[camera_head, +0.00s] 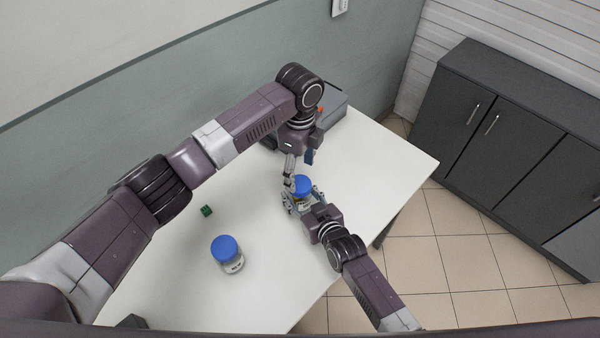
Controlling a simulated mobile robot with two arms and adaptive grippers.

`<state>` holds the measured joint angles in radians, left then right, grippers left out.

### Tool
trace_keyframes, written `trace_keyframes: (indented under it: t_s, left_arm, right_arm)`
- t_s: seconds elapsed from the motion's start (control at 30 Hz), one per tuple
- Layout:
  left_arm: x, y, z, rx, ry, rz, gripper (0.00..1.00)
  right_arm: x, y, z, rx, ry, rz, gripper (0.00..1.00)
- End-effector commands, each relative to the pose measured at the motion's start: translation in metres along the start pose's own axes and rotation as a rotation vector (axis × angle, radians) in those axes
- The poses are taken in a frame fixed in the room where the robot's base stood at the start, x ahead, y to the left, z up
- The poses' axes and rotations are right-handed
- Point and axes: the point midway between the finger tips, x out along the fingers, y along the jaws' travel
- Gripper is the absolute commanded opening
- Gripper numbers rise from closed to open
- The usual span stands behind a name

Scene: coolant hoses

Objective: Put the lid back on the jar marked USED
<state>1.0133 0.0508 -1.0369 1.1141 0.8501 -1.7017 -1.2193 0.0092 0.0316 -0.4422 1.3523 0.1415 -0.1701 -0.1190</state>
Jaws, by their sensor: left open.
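A jar with a blue lid (302,184) is at the middle of the white table, between my two grippers. Its body is mostly hidden, and I cannot read its label. My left gripper (291,181) comes down from above, open, its fingers close to the blue lid. My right gripper (304,200) comes from the lower right, with its fingers on both sides of the jar body, closed around it. A second jar (232,266) with a blue lid (224,247) stands nearer on the left; the marking on its pale label is too small to read.
A small green cube (206,211) lies on the white table (170,250) left of the grippers. A grey box (332,107) stands at the back, partly behind my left arm. A dark cabinet (510,130) stands to the right, past the table edge. The table's right part is clear.

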Motion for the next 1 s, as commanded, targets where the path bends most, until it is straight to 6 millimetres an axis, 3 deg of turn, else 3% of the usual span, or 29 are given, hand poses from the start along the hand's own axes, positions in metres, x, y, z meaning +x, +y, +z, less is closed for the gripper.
trace_keyframes:
  t_s: [0.37, 1.0]
  left_arm:
    - [-0.002, 0.000, -0.001, -0.096, 0.001, -0.001, 0.59]
    - [-0.025, -0.001, -0.002, -1.179, 0.002, -0.001, 0.59]
  right_arm:
    - [0.000, 0.000, 0.001, 0.000, -0.001, 0.000, 0.00]
    - [0.000, 0.000, 0.001, 0.000, -0.001, 0.000, 0.00]
